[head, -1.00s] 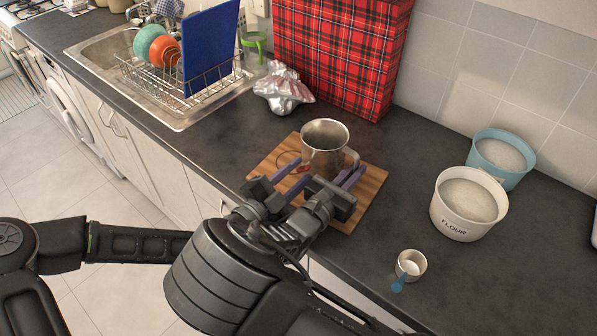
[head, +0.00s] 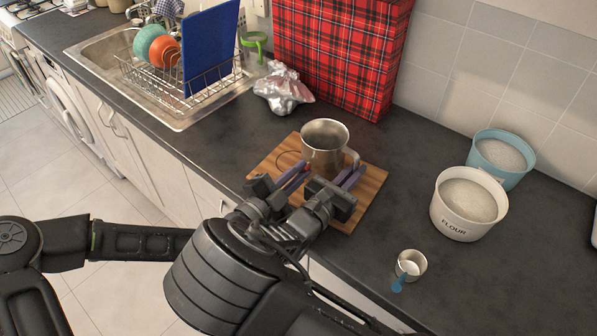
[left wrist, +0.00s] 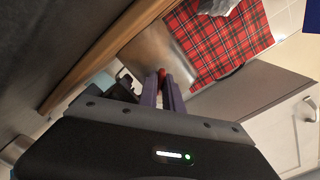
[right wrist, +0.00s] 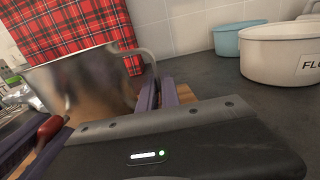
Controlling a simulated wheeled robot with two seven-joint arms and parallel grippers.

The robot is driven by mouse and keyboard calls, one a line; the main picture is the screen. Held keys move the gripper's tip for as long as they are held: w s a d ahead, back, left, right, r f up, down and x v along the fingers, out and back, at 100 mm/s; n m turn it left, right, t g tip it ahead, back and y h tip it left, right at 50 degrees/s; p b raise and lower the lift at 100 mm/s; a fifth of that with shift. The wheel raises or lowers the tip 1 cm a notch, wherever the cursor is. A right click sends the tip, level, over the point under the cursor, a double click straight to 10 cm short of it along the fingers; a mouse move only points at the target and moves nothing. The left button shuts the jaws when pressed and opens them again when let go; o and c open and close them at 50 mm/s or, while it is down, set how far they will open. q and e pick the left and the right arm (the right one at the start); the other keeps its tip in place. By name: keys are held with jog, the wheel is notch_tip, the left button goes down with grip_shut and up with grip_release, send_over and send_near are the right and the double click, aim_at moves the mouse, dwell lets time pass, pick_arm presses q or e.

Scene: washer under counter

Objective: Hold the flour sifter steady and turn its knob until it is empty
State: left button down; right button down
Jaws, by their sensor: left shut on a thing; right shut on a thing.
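The flour sifter (head: 325,146) is a metal cup with a side handle (right wrist: 149,60) and a red knob (right wrist: 48,128). It stands upright on a striped wooden board (head: 373,187). My left gripper (head: 300,174) is shut on the red knob low on the sifter's near side; the knob (left wrist: 161,73) shows between its fingertips in the left wrist view. My right gripper (head: 355,174) is shut on the handle; its fingers (right wrist: 158,85) also show in the right wrist view. The inside bottom of the sifter is hidden, so its contents cannot be told.
A white flour tub (head: 462,222) and a blue tub (head: 513,176) stand to the right. A small metal scoop (head: 410,264) with a blue handle lies near the front edge. A tartan box (head: 345,50), foil bundle (head: 283,92) and dish rack (head: 205,85) stand behind and left.

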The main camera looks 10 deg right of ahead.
pick_arm(q)
jog(key=shift+m, duration=0.4)
jog(key=m, duration=0.2)
jog(key=shift+m, duration=0.3)
jog(key=m, duration=0.4)
jog(key=shift+m, duration=0.3)
dwell(0.4)
jog(key=c, duration=1.5)
grip_release()
jog(key=shift+a, duration=0.1)
jog(key=v, duration=1.2)
